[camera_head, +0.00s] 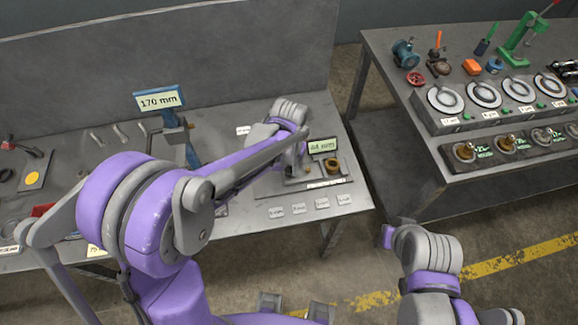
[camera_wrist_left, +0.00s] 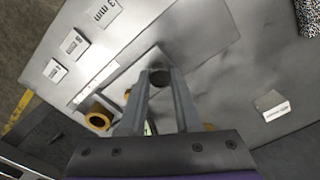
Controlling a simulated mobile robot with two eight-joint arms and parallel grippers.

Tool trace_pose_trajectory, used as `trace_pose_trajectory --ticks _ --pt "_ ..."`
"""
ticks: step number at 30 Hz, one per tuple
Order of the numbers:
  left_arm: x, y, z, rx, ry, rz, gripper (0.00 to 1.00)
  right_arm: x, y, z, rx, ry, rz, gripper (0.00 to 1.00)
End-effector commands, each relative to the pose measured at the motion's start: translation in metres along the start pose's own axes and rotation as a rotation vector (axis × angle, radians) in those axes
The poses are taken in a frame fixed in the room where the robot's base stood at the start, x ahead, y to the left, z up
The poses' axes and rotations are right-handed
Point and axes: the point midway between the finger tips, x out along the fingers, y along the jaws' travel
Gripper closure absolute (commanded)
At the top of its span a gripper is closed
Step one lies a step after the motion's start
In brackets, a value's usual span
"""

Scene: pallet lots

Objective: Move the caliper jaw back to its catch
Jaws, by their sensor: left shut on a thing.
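The caliper station, a low plate (camera_head: 345,186) with a small display reading about 44 mm (camera_head: 323,146), sits on the left bench. A brass ring (camera_head: 332,164) lies at its right side; it also shows in the left wrist view (camera_wrist_left: 98,118). My left gripper (camera_head: 293,172) is at the left part of this station, partly hidden by my own arm. In the left wrist view its fingers (camera_wrist_left: 159,84) are shut on a dark round-topped piece (camera_wrist_left: 159,76), seemingly the caliper jaw's grip. The jaw's body and the catch are hidden. My right gripper does not show clearly.
A tall blue gauge reading 170 mm (camera_head: 159,101) stands left of the station. Several white cards (camera_head: 299,208) lie along the bench front. A second bench (camera_head: 455,95) with dials and parts stands at right, across a floor gap.

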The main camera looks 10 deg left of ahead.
Motion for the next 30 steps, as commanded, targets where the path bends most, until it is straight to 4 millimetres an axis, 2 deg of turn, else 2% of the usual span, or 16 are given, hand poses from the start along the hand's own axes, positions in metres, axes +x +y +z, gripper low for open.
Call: trace_pose_trajectory --ticks 7,12,16,26,27,30 --pt "0.0 -0.006 0.004 -0.003 -0.001 -0.001 1.0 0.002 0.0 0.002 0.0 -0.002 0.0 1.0" --pt "0.002 -0.034 0.023 -0.006 -0.002 -0.002 1.0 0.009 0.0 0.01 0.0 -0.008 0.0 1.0" --pt "0.001 -0.049 0.032 -0.005 -0.002 -0.003 1.0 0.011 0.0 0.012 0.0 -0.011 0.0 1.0" --pt "0.0 -0.053 0.035 -0.002 -0.004 -0.006 1.0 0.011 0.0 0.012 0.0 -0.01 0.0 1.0" --pt "0.0 -0.053 0.035 -0.002 -0.004 -0.006 0.61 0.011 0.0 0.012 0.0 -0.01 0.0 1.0" --pt "0.0 -0.052 0.034 -0.002 -0.003 -0.004 0.43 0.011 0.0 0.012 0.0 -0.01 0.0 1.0"
